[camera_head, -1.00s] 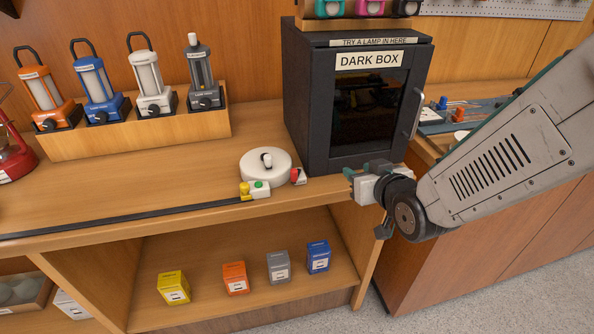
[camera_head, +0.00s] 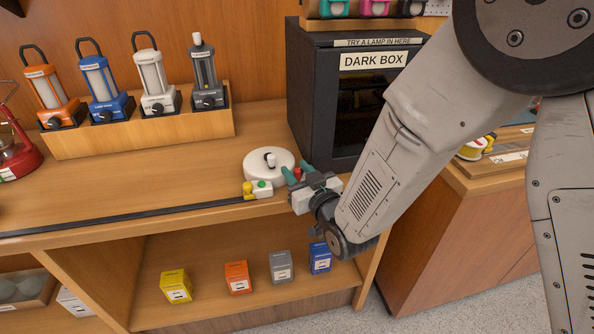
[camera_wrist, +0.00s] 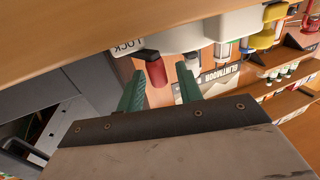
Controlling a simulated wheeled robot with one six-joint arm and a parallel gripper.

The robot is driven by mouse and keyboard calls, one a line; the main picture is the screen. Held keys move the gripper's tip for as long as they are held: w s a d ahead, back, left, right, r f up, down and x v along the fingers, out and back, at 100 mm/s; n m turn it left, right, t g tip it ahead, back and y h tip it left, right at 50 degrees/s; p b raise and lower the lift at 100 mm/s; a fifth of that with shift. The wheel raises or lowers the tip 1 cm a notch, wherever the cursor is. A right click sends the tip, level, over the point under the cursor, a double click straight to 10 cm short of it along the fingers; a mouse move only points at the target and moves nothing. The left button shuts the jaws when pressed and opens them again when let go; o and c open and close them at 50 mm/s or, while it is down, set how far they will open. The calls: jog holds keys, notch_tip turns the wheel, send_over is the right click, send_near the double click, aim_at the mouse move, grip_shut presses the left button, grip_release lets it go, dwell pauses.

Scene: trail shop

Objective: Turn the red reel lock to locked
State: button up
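The white round reel (camera_head: 256,168) lies on the wooden counter by the dark box. Its red lock (camera_head: 297,174) shows at its right side, partly hidden by my gripper. In the wrist view the red lock (camera_wrist: 155,72) hangs from the white housing (camera_wrist: 180,38), near a label reading LOCK (camera_wrist: 127,47). My gripper (camera_head: 298,172) is open at the reel's right front. In the wrist view its green fingers (camera_wrist: 160,80) stand on both sides of the red lock, which is nearer the left finger. I see a gap on the right; left contact is unclear.
The dark box (camera_head: 310,90) stands just behind the gripper on the right. Lanterns stand on a rack (camera_head: 150,133) behind.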

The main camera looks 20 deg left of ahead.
jog(key=shift+w+a, duration=0.2)
jog(key=shift+c, duration=0.4)
grip_shut()
jog(key=shift+d, duration=0.15)
jog(key=n+g+y, duration=0.1)
jog(key=n+g, duration=0.1)
jog(key=d+n+g+y, duration=0.1)
jog(key=g+y, duration=0.1)
jog(key=shift+w+d+n+g, duration=0.1)
jog(key=shift+w+n+g, duration=0.1)
jog(key=shift+n+g, duration=0.15)
jog(key=shift+w+d+n+g+y, duration=0.25)
jog(key=shift+n+g, duration=0.6)
jog(key=shift+g, duration=0.45)
jog(key=shift+d+n+g+y, duration=0.2)
jog(key=shift+n+g+y, duration=0.15)
jog(key=shift+n+g, duration=0.75)
jog(key=shift+w+d+n+g+y, duration=0.25)
jog(key=shift+n+g, duration=0.35)
jog(key=shift+g, duration=0.95)
jog(key=shift+s, duration=0.1)
